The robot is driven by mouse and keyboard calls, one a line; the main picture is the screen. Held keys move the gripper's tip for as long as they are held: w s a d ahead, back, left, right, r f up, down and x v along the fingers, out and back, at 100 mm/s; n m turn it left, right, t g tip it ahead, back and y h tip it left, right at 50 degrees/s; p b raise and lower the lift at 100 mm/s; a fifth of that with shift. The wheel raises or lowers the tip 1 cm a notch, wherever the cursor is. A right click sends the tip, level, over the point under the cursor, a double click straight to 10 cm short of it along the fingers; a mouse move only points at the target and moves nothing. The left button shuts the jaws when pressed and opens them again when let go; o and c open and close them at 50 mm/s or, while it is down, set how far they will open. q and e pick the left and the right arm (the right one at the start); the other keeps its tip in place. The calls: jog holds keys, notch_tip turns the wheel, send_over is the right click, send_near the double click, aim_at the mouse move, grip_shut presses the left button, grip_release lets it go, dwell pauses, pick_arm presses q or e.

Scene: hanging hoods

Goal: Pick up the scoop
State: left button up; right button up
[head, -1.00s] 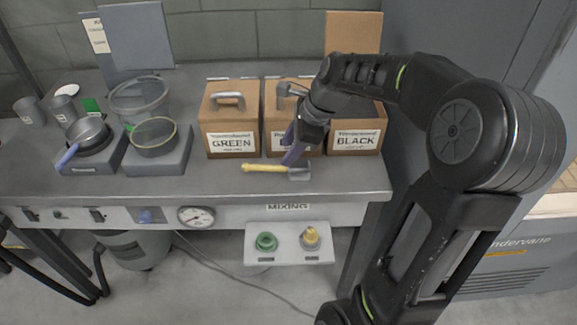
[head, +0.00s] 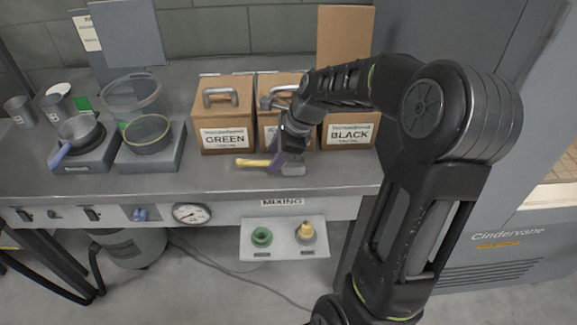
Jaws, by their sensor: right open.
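The scoop lies on the steel bench in front of the boxes, its yellow handle (head: 252,162) pointing left and its grey head (head: 293,169) at the right. My right gripper (head: 276,163) is open, with its purple fingers down at the scoop where the handle meets the head. The fingers hide part of the handle. I cannot tell whether they touch it. My left gripper is out of view.
Behind the scoop stand the GREEN box (head: 224,115), a middle box (head: 270,125) partly hidden by my arm, and the BLACK box (head: 349,133). A pan (head: 78,132) and a sieve-like bowl (head: 148,134) sit on the left. Bare bench lies left of the scoop.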

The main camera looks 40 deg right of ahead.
jog(key=shift+x, duration=1.15)
jog(key=shift+c, duration=0.3)
grip_shut()
dwell(0.6)
